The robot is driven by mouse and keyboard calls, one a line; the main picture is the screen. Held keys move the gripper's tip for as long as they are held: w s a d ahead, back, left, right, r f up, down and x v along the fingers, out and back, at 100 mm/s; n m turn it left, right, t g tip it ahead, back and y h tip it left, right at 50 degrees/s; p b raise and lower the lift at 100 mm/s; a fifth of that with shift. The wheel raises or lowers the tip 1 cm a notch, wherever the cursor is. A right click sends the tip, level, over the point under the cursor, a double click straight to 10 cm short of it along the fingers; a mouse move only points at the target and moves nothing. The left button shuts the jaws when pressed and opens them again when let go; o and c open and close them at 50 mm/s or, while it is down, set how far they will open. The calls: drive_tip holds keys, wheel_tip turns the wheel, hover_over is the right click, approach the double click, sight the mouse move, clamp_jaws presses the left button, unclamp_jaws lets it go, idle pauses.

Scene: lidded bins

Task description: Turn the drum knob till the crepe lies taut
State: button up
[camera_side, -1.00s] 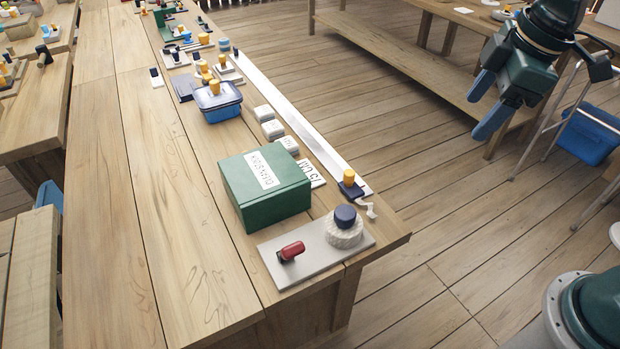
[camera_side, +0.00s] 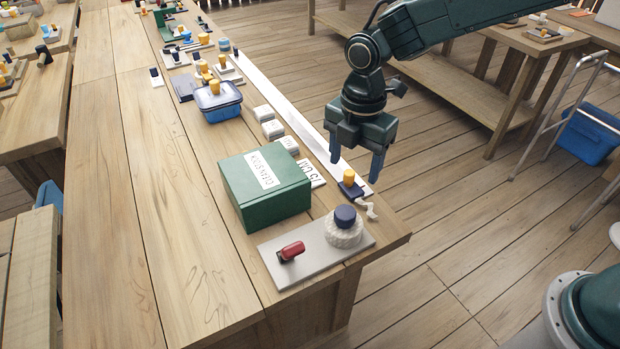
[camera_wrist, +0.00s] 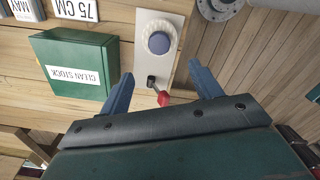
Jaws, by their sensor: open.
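A pale ribbed drum (camera_side: 343,234) with a dark blue knob (camera_side: 345,215) stands on a grey plate (camera_side: 300,275) at the table's near end. A red-handled lever (camera_side: 291,250) is on the same plate. A long white strip (camera_side: 290,112) runs along the table's right edge to a dark clamp with a yellow knob (camera_side: 349,177). A loose, crumpled white end (camera_side: 369,208) hangs past the clamp; it looks slack. My gripper (camera_side: 357,164) is open and empty, pointing down above the strip's near end. In the wrist view the blue knob (camera_wrist: 160,42) lies ahead of my open fingers (camera_wrist: 160,78).
A green box (camera_side: 240,200) labelled "CLEAN STOCK" stands beside the plate. A "75 CM" card (camera_side: 312,174), white blocks (camera_side: 273,129) and a blue lidded bin (camera_side: 218,108) stand farther back. The table's left half (camera_side: 180,230) is clear.

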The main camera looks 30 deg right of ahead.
sight(346, 212)
drive_tip(key=shift+w+a+f, duration=0.1)
drive_tip(key=shift+a+f, duration=0.15)
drive_tip(key=shift+f, duration=0.1)
drive_tip(key=shift+f, duration=0.15)
wheel_tip(346, 212, down, 14)
drive_tip(key=shift+r, duration=0.25)
idle(0.4)
drive_tip(key=c, duration=1)
